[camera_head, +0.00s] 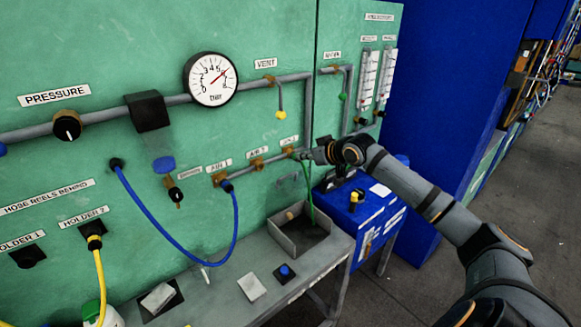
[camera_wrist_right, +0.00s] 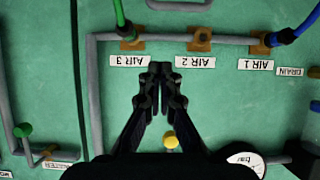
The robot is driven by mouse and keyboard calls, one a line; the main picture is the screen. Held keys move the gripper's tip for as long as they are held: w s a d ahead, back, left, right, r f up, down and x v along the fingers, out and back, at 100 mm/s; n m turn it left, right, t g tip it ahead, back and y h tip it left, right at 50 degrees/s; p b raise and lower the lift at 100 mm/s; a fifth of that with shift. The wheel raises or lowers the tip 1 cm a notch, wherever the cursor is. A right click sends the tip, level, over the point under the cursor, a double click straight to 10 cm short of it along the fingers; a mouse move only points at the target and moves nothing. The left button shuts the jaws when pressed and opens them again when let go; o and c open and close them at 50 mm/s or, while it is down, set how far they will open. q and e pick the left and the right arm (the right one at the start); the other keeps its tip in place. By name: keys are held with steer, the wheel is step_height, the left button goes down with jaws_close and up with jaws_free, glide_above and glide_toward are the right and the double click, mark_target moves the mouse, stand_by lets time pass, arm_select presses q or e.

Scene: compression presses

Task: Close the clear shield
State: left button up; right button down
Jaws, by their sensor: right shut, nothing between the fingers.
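I cannot make out a clear shield in either view. My right gripper (camera_head: 306,155) reaches in from the right to the green panel (camera_head: 235,130), near the AIR 3 port. The tips lie between the AIR 3 label (camera_wrist_right: 129,61) and the AIR 2 label (camera_wrist_right: 195,61). I cannot tell whether they touch the panel. My left gripper is not in view.
A grey pipe (camera_wrist_right: 225,39) with ports and a green hose (camera_wrist_right: 120,15) lie near the fingers. A yellow valve handle (camera_head: 282,114) and a gauge (camera_head: 211,79) are on the panel. An open grey bin (camera_head: 290,240) and a blue box (camera_head: 355,213) stand below.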

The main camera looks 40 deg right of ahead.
steer(key=p, duration=0.4)
glide_above(293, 173)
steer(key=w, duration=0.2)
step_height(293, 173, down, 4)
steer(key=shift+w+a+r, duration=0.15)
steer(key=shift+r, duration=0.05)
steer(key=s+f+p, duration=0.2)
steer(key=f, duration=0.1)
steer(key=shift+s, duration=0.15)
steer(key=shift+s+d, duration=0.2)
steer(key=shift+f, duration=0.1)
steer(key=shift+w+a+f, duration=0.1)
steer(key=shift+w+f, duration=0.05)
